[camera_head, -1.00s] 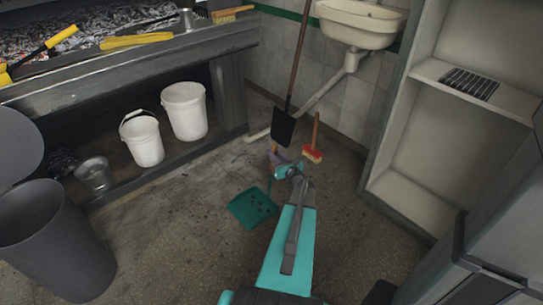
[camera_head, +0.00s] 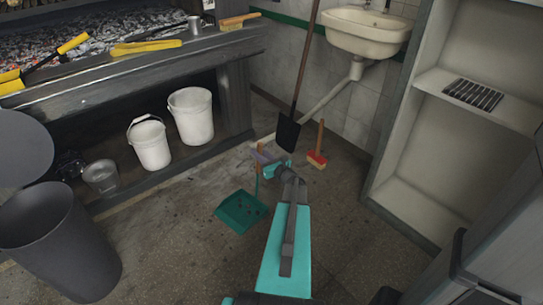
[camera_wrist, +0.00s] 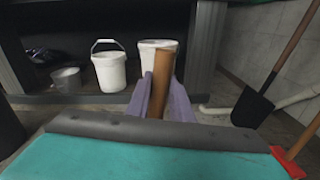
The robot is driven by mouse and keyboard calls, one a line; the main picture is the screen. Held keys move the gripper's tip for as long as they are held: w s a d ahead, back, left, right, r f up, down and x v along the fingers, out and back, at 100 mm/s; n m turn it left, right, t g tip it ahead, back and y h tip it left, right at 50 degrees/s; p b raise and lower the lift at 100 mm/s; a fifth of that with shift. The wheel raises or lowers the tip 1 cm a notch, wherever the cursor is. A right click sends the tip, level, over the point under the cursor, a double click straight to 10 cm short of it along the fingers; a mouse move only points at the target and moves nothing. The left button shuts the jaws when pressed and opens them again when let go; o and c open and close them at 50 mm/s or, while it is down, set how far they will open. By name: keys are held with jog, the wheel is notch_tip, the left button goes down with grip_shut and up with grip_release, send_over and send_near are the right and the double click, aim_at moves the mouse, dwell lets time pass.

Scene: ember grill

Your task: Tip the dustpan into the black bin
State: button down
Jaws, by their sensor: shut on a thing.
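The teal dustpan (camera_head: 241,211) with dark bits in it is in the head view, left of my arm, with its handle rising at its right side. My gripper (camera_head: 263,158) is shut on the upper part of the handle. In the wrist view the two purple fingers (camera_wrist: 164,98) stand either side of the brown handle end (camera_wrist: 163,70); the pan itself is hidden there. The black bin (camera_head: 59,243), dark grey and open-topped, stands at the lower left, apart from the dustpan. Whether the pan touches the floor is hard to tell.
White buckets (camera_head: 151,146) and a metal pail (camera_head: 101,177) stand under the grill counter (camera_head: 130,78). A shovel (camera_head: 288,133) and a red brush (camera_head: 317,159) lean near the wall under the sink. A shelf unit (camera_head: 420,190) is at right. Floor between bin and dustpan is clear.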

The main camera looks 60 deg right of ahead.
jog(key=w+a+r+n+y+p, duration=0.2)
jog(key=w+a+r+y+p, duration=0.15)
jog(key=w+a+r, duration=0.5)
jog(key=w+a+r+n+y+p, duration=0.35)
jog(key=a+r, duration=0.25)
jog(key=a, duration=0.6)
jog(key=w+a+r+n+y+p, duration=0.2)
jog(key=w+a+r+y, duration=0.25)
jog(key=a+r, duration=0.4)
jog(key=a+r+n+g+y+p, duration=0.2)
jog(key=a+r+y+p, duration=0.1)
jog(key=a, duration=0.8)
jog(key=a+r+n+g+y+p, duration=0.2)
jog(key=a+r, duration=0.4)
jog(key=a, duration=0.5)
jog(key=a+r+n+g+y+p, duration=0.2)
jog(key=a+r+n+y+p, duration=0.1)
jog(key=a, duration=0.9)
notch_tip(320, 180, up, 2)
jog(key=shift+s+r+y+p, duration=0.25)
jog(key=shift+s+y+p, duration=0.2)
jog(key=shift+y+p, duration=0.15)
jog(key=shift+a+n, duration=0.15)
jog(key=shift+n, duration=0.1)
